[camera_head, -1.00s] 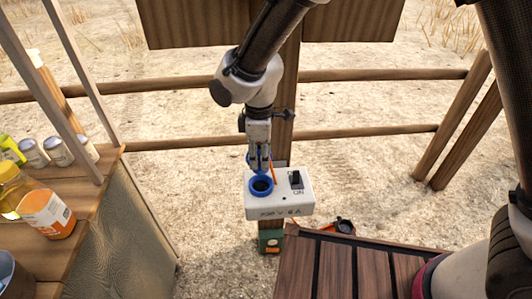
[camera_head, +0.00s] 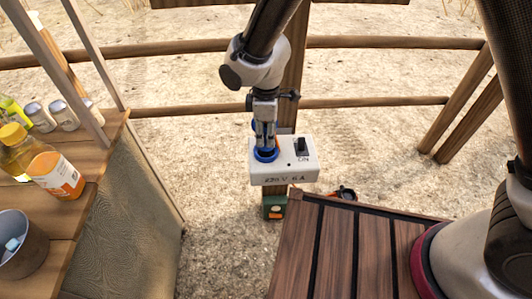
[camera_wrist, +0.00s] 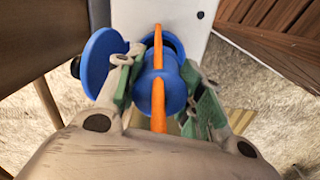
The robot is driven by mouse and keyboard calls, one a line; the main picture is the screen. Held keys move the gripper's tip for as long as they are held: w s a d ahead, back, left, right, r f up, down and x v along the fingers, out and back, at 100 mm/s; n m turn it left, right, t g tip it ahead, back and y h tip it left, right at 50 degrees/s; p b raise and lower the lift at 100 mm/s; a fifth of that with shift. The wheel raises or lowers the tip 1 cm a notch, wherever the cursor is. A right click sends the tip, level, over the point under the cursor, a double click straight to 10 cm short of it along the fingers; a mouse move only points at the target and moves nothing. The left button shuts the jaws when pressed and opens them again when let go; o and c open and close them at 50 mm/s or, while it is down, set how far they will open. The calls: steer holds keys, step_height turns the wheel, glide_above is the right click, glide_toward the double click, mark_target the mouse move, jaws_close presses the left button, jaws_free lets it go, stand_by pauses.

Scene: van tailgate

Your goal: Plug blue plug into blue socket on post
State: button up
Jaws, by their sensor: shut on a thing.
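My gripper (camera_head: 265,143) is shut on the blue plug (camera_wrist: 158,90), which sits between its green-padded fingers in the wrist view. An orange cable (camera_wrist: 158,50) crosses over the plug. The blue socket (camera_head: 266,156) is a round ring on top of the white box on the post (camera_head: 293,85). Its blue round lid (camera_wrist: 102,62) stands open at the left in the wrist view. The plug is at the socket's mouth, with a dark gap showing beside it. How deep it sits is hidden.
The white box (camera_head: 285,178) carries a black switch (camera_head: 302,147) beside the socket. A small green box (camera_head: 274,208) is below it. A slatted wooden top (camera_head: 335,250) is at the front. A wooden counter (camera_head: 85,195) with bottle and cans stands left.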

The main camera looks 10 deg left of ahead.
steer(key=shift+f, duration=0.1)
stand_by(0.6)
steer(key=shift+f, duration=1.45)
steer(key=o, duration=1.2)
steer(key=shift+c, duration=0.2)
steer(key=r, duration=1.2)
steer(key=shift+s, duration=0.2)
